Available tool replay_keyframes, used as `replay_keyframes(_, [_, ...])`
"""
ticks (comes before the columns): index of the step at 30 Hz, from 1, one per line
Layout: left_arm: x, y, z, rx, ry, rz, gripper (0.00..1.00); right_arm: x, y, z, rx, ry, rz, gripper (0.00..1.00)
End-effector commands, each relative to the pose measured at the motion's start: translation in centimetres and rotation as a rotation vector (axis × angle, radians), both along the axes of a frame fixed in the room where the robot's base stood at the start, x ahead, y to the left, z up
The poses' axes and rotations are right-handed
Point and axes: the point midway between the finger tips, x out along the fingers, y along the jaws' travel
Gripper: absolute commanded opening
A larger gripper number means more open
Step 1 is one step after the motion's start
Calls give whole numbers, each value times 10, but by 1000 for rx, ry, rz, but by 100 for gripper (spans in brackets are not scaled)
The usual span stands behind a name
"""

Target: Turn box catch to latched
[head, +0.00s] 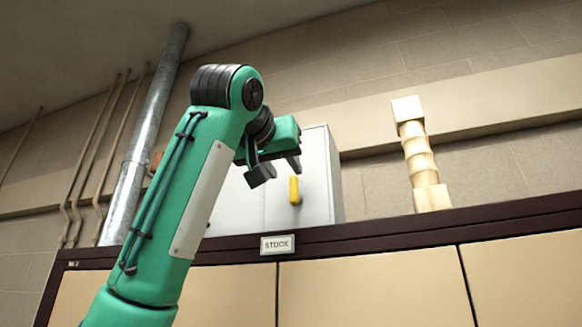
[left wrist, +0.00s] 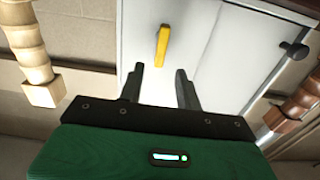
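The box (head: 318,170) is a pale grey-white cabinet on top of the dark shelf. Its catch (head: 294,190) is a yellow bar on the front face, standing close to upright. In the left wrist view the yellow catch (left wrist: 162,46) lies just beyond the fingertips, nearer the left finger, on the pale box front (left wrist: 205,40). My left gripper (head: 278,172) is open and empty, to the left of the catch and a little above it in the head view. It also shows in the left wrist view (left wrist: 160,80), with a clear gap between its fingers. My right gripper is in neither view.
A turned wooden post (head: 417,155) stands on the shelf right of the box. A dark knob (left wrist: 293,50) and a reddish-brown turned piece (left wrist: 300,103) show at the right of the left wrist view. A STOCK label (head: 277,244) is on the shelf edge.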

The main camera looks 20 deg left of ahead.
Motion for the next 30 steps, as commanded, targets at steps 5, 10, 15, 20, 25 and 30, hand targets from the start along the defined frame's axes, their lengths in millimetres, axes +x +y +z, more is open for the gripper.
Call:
replay_keyframes(5, [30,-1,4,1,1,0,35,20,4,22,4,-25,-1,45])
replay_keyframes(10, [44,-2,2,0,-1,0,35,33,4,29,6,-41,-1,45])
replay_keyframes(15, [49,-2,0,0,-1,0,35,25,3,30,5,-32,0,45])
replay_keyframes(20, [49,-2,0,0,-1,0,35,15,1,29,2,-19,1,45])
replay_keyframes(25, [49,-2,0,0,-1,0,9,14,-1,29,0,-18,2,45])
replay_keyframes(30, [49,-2,0,0,-1,0,0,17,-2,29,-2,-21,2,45])
